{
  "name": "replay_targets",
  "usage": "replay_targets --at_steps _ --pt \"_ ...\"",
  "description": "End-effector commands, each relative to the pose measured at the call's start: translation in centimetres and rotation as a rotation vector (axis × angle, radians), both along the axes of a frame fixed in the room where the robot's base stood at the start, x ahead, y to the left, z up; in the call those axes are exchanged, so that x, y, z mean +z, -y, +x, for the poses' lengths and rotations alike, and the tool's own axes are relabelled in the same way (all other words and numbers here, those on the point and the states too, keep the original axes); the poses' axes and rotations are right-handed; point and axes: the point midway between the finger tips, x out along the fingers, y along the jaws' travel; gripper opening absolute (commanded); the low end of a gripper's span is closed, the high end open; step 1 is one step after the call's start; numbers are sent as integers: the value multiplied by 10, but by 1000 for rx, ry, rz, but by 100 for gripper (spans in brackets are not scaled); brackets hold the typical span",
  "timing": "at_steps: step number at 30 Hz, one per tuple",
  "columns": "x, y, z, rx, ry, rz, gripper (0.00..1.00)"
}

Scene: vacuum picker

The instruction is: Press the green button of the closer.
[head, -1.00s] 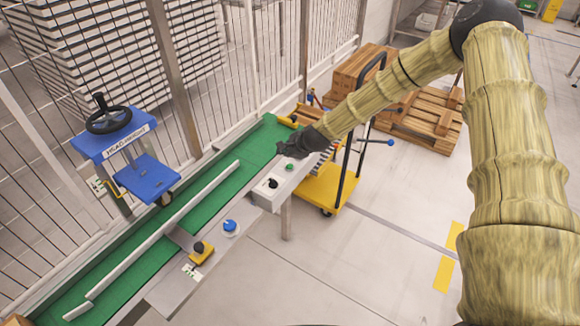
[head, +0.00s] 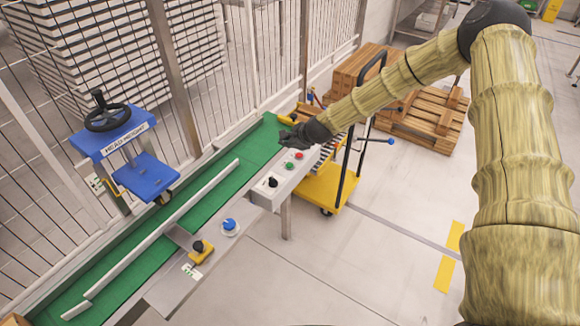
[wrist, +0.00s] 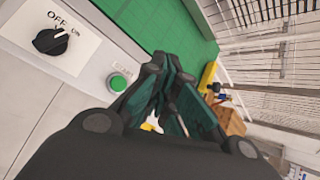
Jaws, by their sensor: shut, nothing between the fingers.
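My gripper (head: 284,138) is shut and empty, above and beyond the button near the far end of the box. In the wrist view my gripper (wrist: 165,75) points away from me. A red button (head: 299,155) is on the same box, close to my gripper. A black OFF/ON knob (head: 272,182) is on the nearer side of the green button.
The green conveyor belt (head: 215,185) runs beside the box, with a white guide rail (head: 150,240). A blue HEAD HEIGHT stand (head: 145,175) is at left. A blue knob (head: 229,225) and a yellow-based black knob (head: 198,250) are nearer. A yellow cart (head: 325,188) stands beyond the box.

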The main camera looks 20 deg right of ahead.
Motion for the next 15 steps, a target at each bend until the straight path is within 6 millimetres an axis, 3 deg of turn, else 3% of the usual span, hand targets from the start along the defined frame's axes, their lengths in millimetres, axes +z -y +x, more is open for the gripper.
replay_targets --at_steps 15 --pt "-61 0 0 1 1 1 0"
